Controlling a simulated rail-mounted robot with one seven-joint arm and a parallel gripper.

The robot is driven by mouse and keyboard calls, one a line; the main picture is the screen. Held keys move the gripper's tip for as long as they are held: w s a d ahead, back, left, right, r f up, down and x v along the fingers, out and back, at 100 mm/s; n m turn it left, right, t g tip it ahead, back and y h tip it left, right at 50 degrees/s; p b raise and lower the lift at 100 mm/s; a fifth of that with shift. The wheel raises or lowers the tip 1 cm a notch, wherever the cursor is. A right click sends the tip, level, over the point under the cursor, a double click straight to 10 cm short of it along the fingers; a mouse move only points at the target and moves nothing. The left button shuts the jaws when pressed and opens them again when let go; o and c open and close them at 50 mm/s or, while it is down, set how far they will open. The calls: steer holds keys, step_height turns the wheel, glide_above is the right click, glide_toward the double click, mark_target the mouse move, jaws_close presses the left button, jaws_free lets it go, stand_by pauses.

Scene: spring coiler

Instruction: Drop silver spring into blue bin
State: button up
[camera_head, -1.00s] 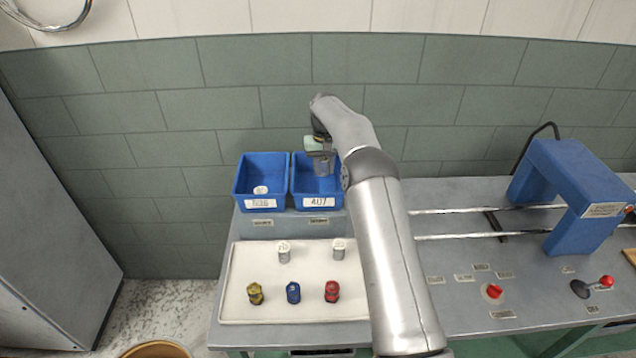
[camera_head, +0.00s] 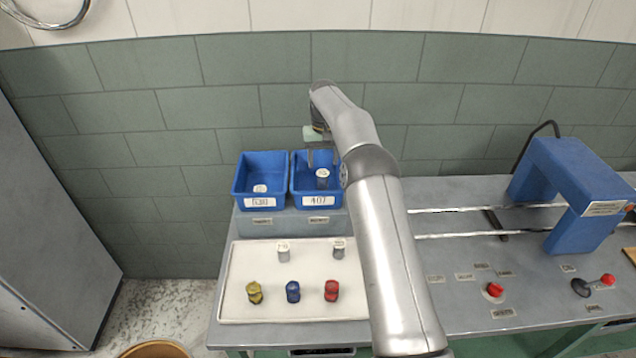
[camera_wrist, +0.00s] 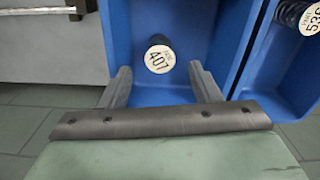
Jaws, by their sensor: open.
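My gripper (camera_head: 322,157) is open above the right blue bin, whose label (camera_head: 318,201) reads 407. In the wrist view its two fingers (camera_wrist: 160,85) are spread apart with nothing between them. A silver spring (camera_head: 322,178) with a round white tag stands inside that right bin; in the wrist view its tag (camera_wrist: 159,59) reads 407. The left blue bin (camera_head: 261,160) holds another silver spring (camera_head: 260,189) with a white tag, partly seen in the wrist view (camera_wrist: 290,12).
A white tray (camera_head: 240,300) in front holds two silver springs (camera_head: 284,251) (camera_head: 338,247) and yellow (camera_head: 255,292), blue (camera_head: 293,291) and red (camera_head: 332,290) springs. A blue machine (camera_head: 575,195) with rails, a red button (camera_head: 494,290) and a red-knobbed lever (camera_head: 606,281) stand at right.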

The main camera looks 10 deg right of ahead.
step_height(320, 180, up, 9)
steer(key=shift+p, duration=0.45)
steer(key=shift+r, duration=0.1)
steer(key=s+a+r+b, duration=0.2)
steer(key=s+r, duration=0.6)
steer(key=s, duration=1.3)
steer(key=s+f, duration=0.4)
steer(key=s, duration=0.5)
steer(key=s+d+f+b, duration=0.1)
steer(key=s+f, duration=0.3)
steer(key=s, duration=0.6)
steer(key=s+d+f+t+b, duration=0.1)
steer(key=s+f, duration=0.3)
steer(key=s, duration=0.6)
